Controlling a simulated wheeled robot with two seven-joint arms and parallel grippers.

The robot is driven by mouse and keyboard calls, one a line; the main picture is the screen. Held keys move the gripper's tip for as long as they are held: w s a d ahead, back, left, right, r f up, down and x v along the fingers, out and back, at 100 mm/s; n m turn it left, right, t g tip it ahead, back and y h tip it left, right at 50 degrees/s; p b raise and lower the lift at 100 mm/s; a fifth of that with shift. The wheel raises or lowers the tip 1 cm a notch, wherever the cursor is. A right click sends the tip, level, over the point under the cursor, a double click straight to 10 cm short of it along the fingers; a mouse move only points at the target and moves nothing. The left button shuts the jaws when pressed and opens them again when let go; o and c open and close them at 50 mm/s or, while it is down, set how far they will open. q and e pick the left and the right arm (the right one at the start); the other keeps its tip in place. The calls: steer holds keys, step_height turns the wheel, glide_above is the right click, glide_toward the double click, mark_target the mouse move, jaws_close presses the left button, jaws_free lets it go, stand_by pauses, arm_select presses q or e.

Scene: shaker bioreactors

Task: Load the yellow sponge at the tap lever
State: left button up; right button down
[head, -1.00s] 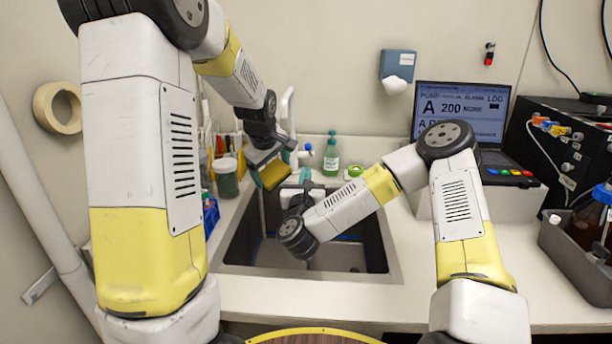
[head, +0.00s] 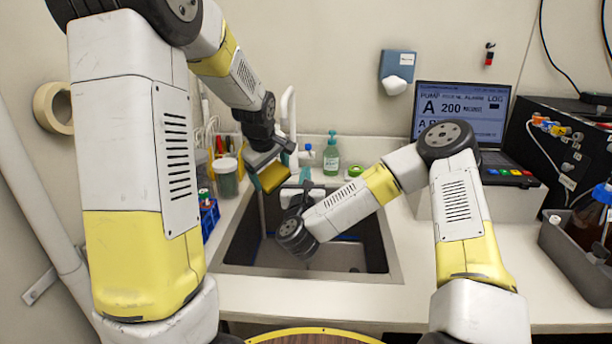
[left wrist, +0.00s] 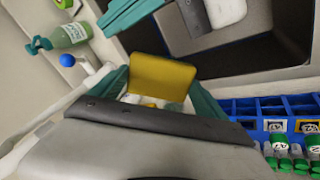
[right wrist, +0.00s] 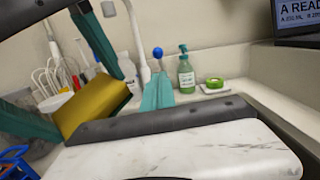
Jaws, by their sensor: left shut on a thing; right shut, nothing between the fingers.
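My left gripper (head: 270,176) is shut on the yellow sponge (head: 274,177) and holds it above the back left of the sink. The sponge also shows between teal fingers in the left wrist view (left wrist: 161,76) and at the left of the right wrist view (right wrist: 98,104). The white tap (head: 289,110) rises behind the sink, with a blue-ended lever (head: 308,147) to the right of its spout; the blue end also shows in the right wrist view (right wrist: 157,52). My right gripper (right wrist: 158,93) is shut and empty, pointing towards the tap; the head view shows it partly hidden by its wrist.
The sink (head: 390,250) lies below both grippers. A green soap bottle (head: 331,156) and a green tape roll (head: 355,171) stand behind it. A blue tube rack (head: 209,216) and jar (head: 227,177) stand left. The counter (head: 300,295) in front is clear.

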stand_by(0.5)
arm_select(q)
steer(key=s+r, duration=0.4)
steer(key=s, duration=0.1)
stand_by(0.4)
stand_by(0.4)
